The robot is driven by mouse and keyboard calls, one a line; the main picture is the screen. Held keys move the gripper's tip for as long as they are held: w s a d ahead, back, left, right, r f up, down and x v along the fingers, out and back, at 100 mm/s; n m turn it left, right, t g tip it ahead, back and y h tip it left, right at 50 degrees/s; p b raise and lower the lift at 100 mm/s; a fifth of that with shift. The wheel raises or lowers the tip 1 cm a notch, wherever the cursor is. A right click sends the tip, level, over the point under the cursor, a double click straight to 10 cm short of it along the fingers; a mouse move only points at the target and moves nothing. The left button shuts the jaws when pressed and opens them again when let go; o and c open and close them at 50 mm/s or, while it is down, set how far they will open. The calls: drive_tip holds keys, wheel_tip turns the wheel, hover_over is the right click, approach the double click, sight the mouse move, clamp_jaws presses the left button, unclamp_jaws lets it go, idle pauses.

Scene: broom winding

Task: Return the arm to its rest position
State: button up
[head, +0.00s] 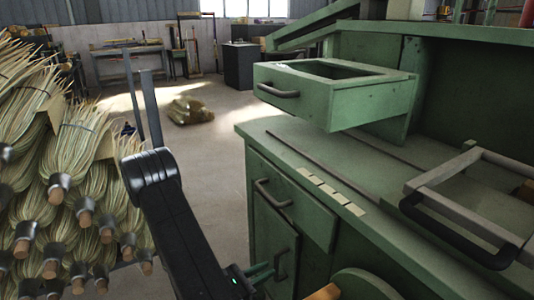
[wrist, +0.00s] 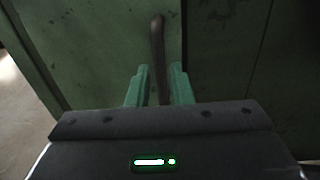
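My black arm (head: 177,213) reaches down in front of the green cabinet in the head view. My gripper (head: 274,268), with green fingers, is low at the cabinet front, close to the dark door handle (head: 281,263). In the wrist view my gripper (wrist: 163,76) has its fingers apart. The upright door handle (wrist: 157,40) shows between and beyond them, with narrow gaps at its sides. Whether a finger touches the handle is hard to tell. The cabinet door (wrist: 95,55) appears flat behind the handle.
An upper drawer (head: 345,108) stands pulled out above the worktop (head: 270,137). A lower drawer (head: 290,205) looks shut. Bundles of broom straw (head: 75,165) are stacked at the left, close to my arm. A straw heap (head: 190,110) lies on the floor behind. Open floor (head: 220,145) lies between.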

sight(275, 266)
drive_tip(key=shift+x, duration=2.1)
drive_tip(key=shift+d, duration=0.1)
